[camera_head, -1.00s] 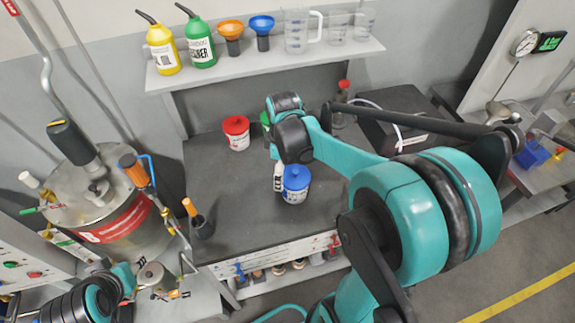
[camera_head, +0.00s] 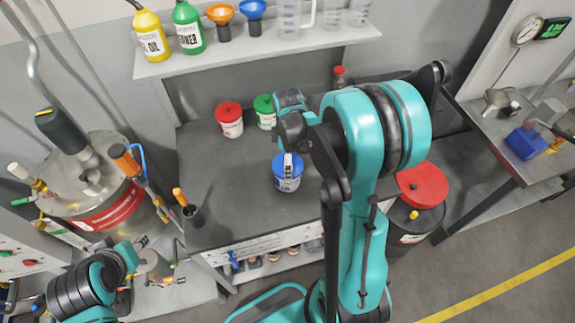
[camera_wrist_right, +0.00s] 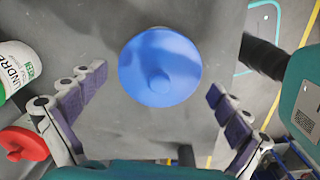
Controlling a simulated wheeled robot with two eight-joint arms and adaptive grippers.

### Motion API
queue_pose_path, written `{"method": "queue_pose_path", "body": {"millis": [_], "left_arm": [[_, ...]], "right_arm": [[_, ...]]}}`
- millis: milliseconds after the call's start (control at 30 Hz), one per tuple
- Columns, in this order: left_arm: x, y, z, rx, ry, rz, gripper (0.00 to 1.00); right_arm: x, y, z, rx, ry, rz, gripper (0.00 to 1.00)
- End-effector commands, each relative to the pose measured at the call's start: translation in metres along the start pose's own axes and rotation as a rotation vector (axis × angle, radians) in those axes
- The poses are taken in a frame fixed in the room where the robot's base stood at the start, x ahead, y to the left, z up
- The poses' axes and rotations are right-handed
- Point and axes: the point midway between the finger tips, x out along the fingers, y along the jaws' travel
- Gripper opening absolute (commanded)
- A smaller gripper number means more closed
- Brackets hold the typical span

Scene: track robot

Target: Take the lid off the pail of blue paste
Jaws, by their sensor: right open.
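The blue-lidded pail (camera_head: 287,175) stands upright on the dark bench top, white body with a blue lid. In the right wrist view its round blue lid (camera_wrist_right: 160,68) with a centre knob is seen from above, ahead of the fingers. My right gripper (camera_head: 288,160) is above and beside the pail in the head view; in the wrist view its two fingers (camera_wrist_right: 160,108) are spread wide with nothing between them. The lid is on the pail. My left arm shows at the lower left of the head view, but its fingers cannot be made out.
A red-lidded pail (camera_head: 230,121) and a green-lidded pail (camera_head: 265,111) stand behind on the bench. A cup with an orange-handled tool (camera_head: 190,210) is at the bench's left edge. A shelf (camera_head: 270,52) with bottles, funnels and jugs hangs above. A red-topped drum (camera_head: 422,186) stands right.

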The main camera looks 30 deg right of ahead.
Motion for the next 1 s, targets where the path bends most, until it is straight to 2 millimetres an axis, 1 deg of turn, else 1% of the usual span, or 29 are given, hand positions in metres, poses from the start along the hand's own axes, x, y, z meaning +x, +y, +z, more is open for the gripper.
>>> {"method": "queue_pose_path", "body": {"millis": [67,100,167,200,267,300,333,367,400,567,633,800,1000], "left_arm": [[-0.0004,0.0000,-0.0003,0.000,0.000,0.000,0.40],[-0.0004,0.0000,-0.0003,0.000,0.000,0.000,0.40],[-0.0004,0.0000,-0.0003,0.000,0.000,0.000,0.40],[-0.0004,0.0000,-0.0003,0.000,0.000,0.000,0.40],[-0.0004,0.0000,-0.0003,0.000,0.000,0.000,0.40],[-0.0004,0.0000,-0.0003,0.000,0.000,0.000,0.40],[-0.0004,0.0000,-0.0003,0.000,0.000,0.000,0.40],[-0.0003,0.0000,-0.0003,0.000,0.000,0.000,0.40],[-0.0003,0.0000,-0.0003,0.000,0.000,0.000,0.40],[-0.0001,0.0000,-0.0001,0.000,0.000,0.000,0.40],[0.0000,0.0000,0.0000,0.000,0.000,0.000,0.40],[0.0002,0.0000,0.0001,0.000,0.000,0.000,0.40],[0.0003,0.0000,0.0002,0.000,0.000,0.000,0.40]], "right_arm": [[-0.0006,0.0000,0.0000,0.000,0.000,0.000,1.00],[-0.0007,0.0000,0.0000,0.000,0.000,0.000,0.95],[-0.0007,0.0000,0.0000,0.000,0.000,0.000,0.79],[-0.0008,0.0000,-0.0001,0.000,0.000,0.000,0.68],[-0.0008,0.0000,0.0000,0.000,0.000,0.000,0.53],[-0.0008,0.0000,0.0000,0.000,0.000,0.000,0.42],[-0.0008,0.0000,0.0000,0.000,0.000,0.000,0.34],[-0.0008,-0.0001,0.0000,0.000,0.000,0.000,0.27],[-0.0006,-0.0001,-0.0001,0.000,0.000,0.000,0.24],[-0.0002,-0.0001,-0.0001,0.000,0.000,0.000,0.10],[0.0000,0.0001,0.0000,0.000,0.000,0.001,0.07],[0.0004,0.0004,0.0000,0.001,0.000,0.002,0.03],[0.0008,0.0003,0.0000,0.001,0.000,0.002,0.01]]}}
